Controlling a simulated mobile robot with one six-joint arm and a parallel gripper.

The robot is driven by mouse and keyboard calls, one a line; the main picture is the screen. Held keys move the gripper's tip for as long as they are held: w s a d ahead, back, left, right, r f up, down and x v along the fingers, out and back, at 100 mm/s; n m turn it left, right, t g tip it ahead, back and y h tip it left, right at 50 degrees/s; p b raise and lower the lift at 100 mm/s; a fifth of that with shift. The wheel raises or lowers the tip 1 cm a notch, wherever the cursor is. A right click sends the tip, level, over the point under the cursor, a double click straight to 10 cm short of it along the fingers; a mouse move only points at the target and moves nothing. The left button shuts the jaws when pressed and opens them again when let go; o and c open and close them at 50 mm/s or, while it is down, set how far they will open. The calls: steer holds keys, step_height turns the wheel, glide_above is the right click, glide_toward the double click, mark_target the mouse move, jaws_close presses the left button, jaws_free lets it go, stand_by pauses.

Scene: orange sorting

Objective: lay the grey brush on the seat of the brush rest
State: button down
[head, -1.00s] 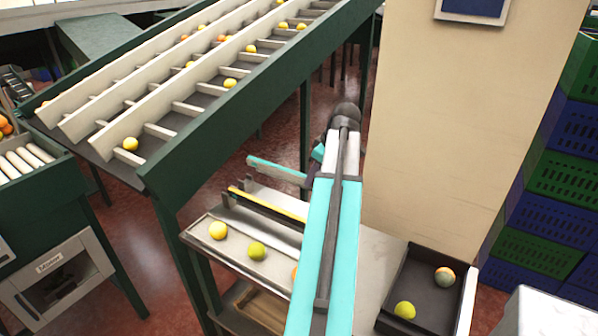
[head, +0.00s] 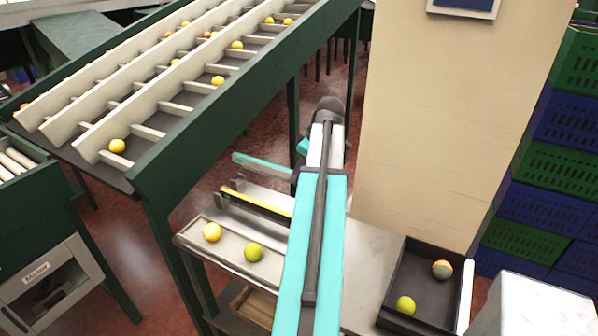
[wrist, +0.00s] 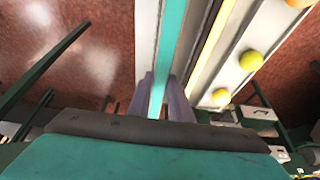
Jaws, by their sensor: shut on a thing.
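A long straight bar, teal on top with a pale grey edge, appears to be the grey brush (head: 262,165). It sticks out left of my arm in the head view, apart from the rest and beyond it. My gripper (wrist: 163,98) is shut on it in the wrist view, where the bar (wrist: 159,50) runs away between the fingers. In the head view my arm hides the fingers. What looks like the brush rest (head: 240,183), with small grey uprights, stands on the bench beyond the fruit tray. A dark bar with a yellow strip (head: 262,206) lies along it, partly hidden by my arm.
A dark box (head: 425,258) with two fruits is at right. The green sorting frame (head: 150,190) stands close at left, a beige pillar (head: 440,130) behind.

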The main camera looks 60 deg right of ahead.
steer(key=shift+f, duration=0.15)
step_height(320, 180, down, 7)
steer(key=b, duration=0.3)
steer(key=shift+r+b, duration=0.2)
steer(key=shift+b, duration=0.2)
steer(key=shift+s+f+b, duration=0.1)
steer(key=shift+f+b, duration=0.4)
steer(key=shift+f, duration=0.8)
stand_by(1.7)
steer(key=c, duration=1.5)
jaws_free()
steer(key=shift+c, duration=0.2)
steer(key=shift+r, duration=0.15)
steer(key=shift+b+v, duration=1.4)
steer(key=shift+v, duration=5.4)
